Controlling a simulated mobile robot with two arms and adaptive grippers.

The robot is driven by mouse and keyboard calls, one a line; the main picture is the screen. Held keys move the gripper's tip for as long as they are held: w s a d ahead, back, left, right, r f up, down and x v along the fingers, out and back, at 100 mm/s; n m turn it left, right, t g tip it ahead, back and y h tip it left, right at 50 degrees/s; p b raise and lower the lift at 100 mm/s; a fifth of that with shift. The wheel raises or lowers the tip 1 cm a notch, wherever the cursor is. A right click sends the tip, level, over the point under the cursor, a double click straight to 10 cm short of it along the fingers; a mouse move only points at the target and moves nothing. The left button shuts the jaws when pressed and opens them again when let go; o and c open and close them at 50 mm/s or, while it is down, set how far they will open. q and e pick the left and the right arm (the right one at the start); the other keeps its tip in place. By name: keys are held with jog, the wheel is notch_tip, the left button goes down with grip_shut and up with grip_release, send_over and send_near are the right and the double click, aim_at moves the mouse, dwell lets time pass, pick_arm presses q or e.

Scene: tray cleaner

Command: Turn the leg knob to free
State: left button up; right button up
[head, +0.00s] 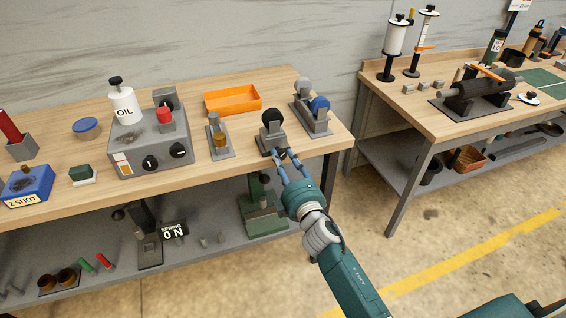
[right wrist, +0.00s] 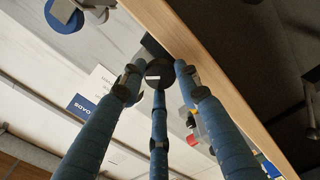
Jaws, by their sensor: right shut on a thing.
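A dark round knob (right wrist: 156,74) with a white mark shows between the fingertips in the right wrist view. My right gripper (head: 286,156) is at the front edge of the left workbench, its blue fingers closed in on the knob; it also fills the right wrist view (right wrist: 157,90). In the head view, a small dark stand with a black round top (head: 271,117) is just above and behind the fingertips. The fingertips and the stand's lower front hide the gripped knob there, so I cannot tell its turn position. My left gripper is not in view.
The left workbench (head: 60,160) holds a grey box with black knobs (head: 150,150), an orange tray (head: 233,99) and a blue-knobbed stand (head: 315,116). A lower shelf (head: 200,262) holds other parts. Open floor separates it from the right workbench (head: 425,120).

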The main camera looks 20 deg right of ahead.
jog(key=shift+f+n, duration=0.1)
jog(key=shift+n, duration=4.1)
jog(key=o, duration=1.1)
jog(key=shift+o, duration=0.2)
jog(key=s, duration=1.2)
jog(key=shift+d, duration=0.15)
